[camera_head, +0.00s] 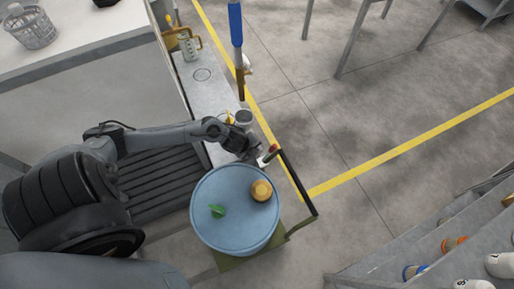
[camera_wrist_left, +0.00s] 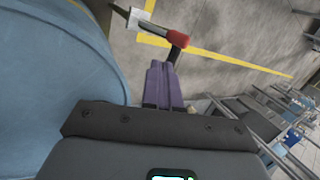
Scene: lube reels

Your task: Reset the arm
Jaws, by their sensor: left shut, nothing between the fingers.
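My left arm reaches in from the left in the head view. Its gripper (camera_head: 262,160) is above the far edge of a blue drum (camera_head: 225,235), close to a red-tipped handle. In the left wrist view, the gripper's purple fingers (camera_wrist_left: 164,84) are together with nothing between them. The blue drum (camera_wrist_left: 50,80) fills the left side of that view. The red-tipped handle (camera_wrist_left: 172,37) shows just beyond the fingertips; I cannot tell whether they touch. My right gripper is in neither view.
An orange cap (camera_head: 261,190) and a green piece (camera_head: 217,211) sit on the drum top. A blue-handled upright tool (camera_head: 236,25) stands beyond the narrow grey bench (camera_head: 205,90). A rack with bottles (camera_head: 470,245) is at the lower right. The floor between is open.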

